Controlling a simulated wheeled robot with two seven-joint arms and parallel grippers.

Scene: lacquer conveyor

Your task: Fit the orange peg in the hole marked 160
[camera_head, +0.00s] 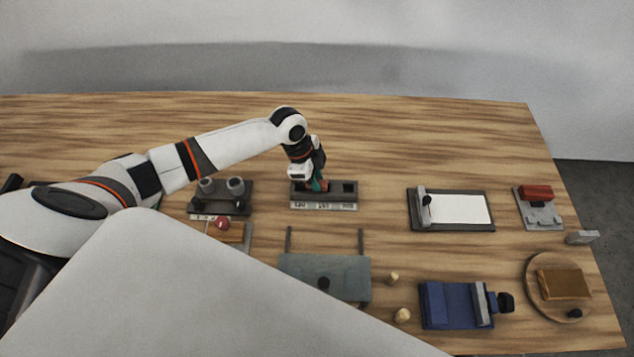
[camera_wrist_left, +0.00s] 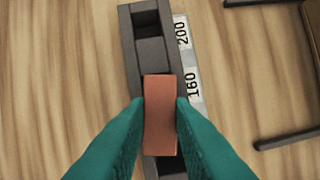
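The orange peg (camera_wrist_left: 160,115) is between the green fingertips of my left gripper (camera_wrist_left: 160,112) in the left wrist view, with a finger against each side. The peg is over the dark grey hole block (camera_wrist_left: 152,48), beside the 160 mark (camera_wrist_left: 193,86). It hides the hole there, and I cannot tell whether it is in it or just above. The 200 mark (camera_wrist_left: 182,33) is by the neighbouring hole. In the head view the left gripper (camera_head: 320,184) points down at the block (camera_head: 350,198). My right gripper is out of view.
A dark stand with two grey knobs (camera_head: 220,207) stands left of the block. A blue-grey board (camera_head: 340,272) with two rods lies in front. A clipboard-like tray (camera_head: 490,228) lies to the right. The table behind the block is clear.

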